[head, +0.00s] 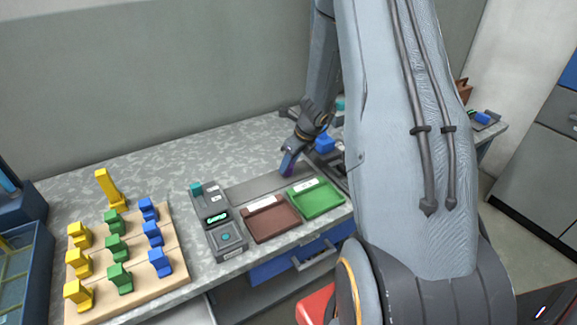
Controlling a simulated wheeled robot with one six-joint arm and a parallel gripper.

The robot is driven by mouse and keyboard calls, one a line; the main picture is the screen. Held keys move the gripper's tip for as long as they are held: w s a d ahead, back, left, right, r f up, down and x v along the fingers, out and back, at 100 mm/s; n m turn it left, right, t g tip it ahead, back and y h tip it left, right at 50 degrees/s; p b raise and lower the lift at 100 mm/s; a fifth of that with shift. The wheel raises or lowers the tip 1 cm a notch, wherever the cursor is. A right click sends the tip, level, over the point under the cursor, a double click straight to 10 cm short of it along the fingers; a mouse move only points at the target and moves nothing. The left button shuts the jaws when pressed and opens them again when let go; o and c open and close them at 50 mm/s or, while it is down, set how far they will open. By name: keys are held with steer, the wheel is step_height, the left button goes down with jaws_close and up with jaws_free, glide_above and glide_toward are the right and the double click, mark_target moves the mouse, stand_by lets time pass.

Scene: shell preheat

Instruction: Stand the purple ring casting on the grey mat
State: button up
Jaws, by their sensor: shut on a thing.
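My gripper (290,157) points down behind the green tray and is shut on the purple ring casting (287,171). Only a small purple part of the casting shows below the fingers; its ring shape is hard to make out. The grey mat (243,190) is a flat dark strip on the bench behind the two trays. The casting is at or just above the right part of the mat. I cannot tell whether it touches the mat. My arm hides the area to the right.
A wooden board (181,268) with yellow, green and blue castings is at left. A tall yellow piece (108,184) stands behind it. A grey device (217,218) with a display, a brown tray (271,220) and a green tray (317,201) line the front.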

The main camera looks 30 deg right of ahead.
steer(key=shift+f, duration=0.5)
steer(key=o, duration=1.2)
steer(key=shift+f, duration=0.15)
